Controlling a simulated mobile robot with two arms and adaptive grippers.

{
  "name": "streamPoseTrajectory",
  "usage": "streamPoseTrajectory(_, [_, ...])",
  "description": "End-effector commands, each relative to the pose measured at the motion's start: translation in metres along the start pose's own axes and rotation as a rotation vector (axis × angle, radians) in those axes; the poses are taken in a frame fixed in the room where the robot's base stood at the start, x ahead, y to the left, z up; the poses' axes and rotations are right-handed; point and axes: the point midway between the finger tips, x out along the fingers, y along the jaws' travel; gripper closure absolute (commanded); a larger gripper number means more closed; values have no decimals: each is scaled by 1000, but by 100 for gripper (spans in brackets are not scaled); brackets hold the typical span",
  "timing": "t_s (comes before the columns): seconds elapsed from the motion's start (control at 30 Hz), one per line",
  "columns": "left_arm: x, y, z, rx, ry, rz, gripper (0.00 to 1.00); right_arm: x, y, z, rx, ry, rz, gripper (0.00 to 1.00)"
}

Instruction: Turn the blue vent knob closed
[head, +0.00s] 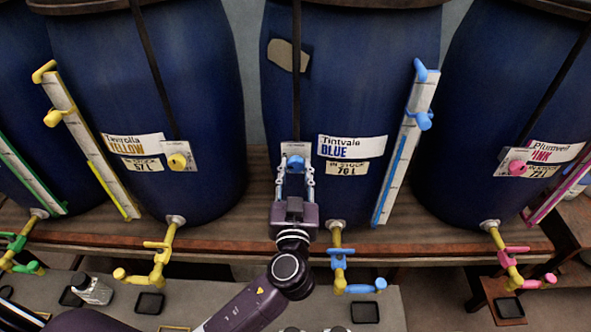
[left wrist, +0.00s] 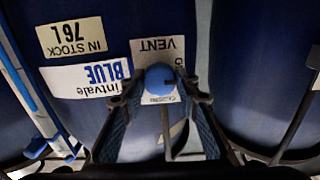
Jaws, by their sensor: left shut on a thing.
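The blue vent knob (head: 295,163) sits on a white plate on the front of the middle vat (head: 350,100), left of its "Tintvale BLUE" label (head: 352,147). My left gripper (head: 295,170) reaches up to the knob from below, its fingers on either side of it. In the left wrist view the knob (left wrist: 160,79) is round, with a dark slot mark, and lies between the fingertips of my left gripper (left wrist: 158,90), which is shut on it. The plate (left wrist: 158,50) reads "VENT"; part of its other print is hidden. My right gripper is not in view.
A yellow-labelled vat (head: 150,90) stands at left and a pink-labelled vat (head: 510,100) at right. A blue-topped gauge (head: 405,150) runs down the middle vat's right side. Below hang a blue tap (head: 338,262) and a yellow tap (head: 158,262).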

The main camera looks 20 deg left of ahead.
Motion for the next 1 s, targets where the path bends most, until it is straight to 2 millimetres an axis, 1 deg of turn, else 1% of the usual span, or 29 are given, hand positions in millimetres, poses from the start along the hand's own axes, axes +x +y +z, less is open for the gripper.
streamPoseTrajectory(0.27, [0,0,1,160,1,-2,95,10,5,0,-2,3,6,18])
streamPoseTrajectory(0.5, [0,0,1,382,1,-2,95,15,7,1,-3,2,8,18])
streamPoseTrajectory(0.73, [0,0,-1,600,1,-1,95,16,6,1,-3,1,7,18])
streamPoseTrajectory(1.0, [0,1,-1,858,1,0,95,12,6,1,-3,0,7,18])
